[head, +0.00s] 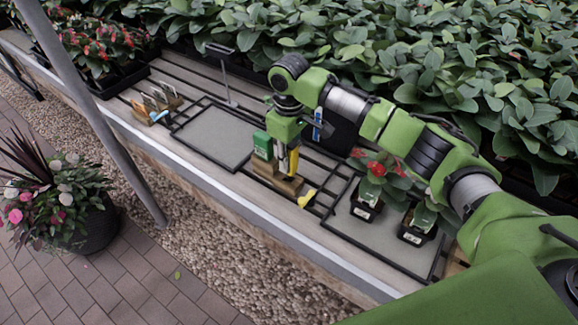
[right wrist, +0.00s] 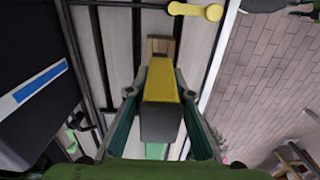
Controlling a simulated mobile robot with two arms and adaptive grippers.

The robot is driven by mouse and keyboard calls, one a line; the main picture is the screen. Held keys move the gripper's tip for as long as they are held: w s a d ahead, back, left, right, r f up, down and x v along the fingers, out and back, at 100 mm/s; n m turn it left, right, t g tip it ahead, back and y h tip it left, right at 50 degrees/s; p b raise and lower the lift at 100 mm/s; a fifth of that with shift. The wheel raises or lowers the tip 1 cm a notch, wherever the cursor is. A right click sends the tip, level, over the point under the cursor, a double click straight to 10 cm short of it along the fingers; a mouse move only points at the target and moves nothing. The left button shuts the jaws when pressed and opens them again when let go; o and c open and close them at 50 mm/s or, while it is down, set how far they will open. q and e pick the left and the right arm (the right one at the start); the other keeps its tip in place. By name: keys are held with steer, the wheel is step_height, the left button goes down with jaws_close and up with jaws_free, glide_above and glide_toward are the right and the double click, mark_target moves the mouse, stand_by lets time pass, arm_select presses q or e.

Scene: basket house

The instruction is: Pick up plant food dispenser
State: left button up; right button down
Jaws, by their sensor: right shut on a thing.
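A yellow and grey object, which I take to be the plant food dispenser (right wrist: 161,85), sits between the fingers of my right gripper (right wrist: 158,97) in the right wrist view. In the head view, my right gripper (head: 283,150) points down over a wooden block (head: 287,185) on the bench, shut on this object. A yellow strip of the dispenser (head: 293,161) shows beside the fingers there. I cannot tell whether its lower end still touches the block. A green box (head: 262,145) stands just left of the gripper. My left gripper is not in view.
A small yellow tool (head: 306,198) lies right of the block. Potted red-flowered plants (head: 366,190) stand on a tray to the right. A grey tray (head: 212,135) to the left is bare. Dense leafy plants (head: 440,50) fill the back.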

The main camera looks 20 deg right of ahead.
steer(key=s+r, duration=0.9)
steer(key=s, duration=0.5)
steer(key=shift+r, duration=0.25)
steer(key=c, duration=2.6)
jaws_free()
steer(key=shift+c, duration=0.5)
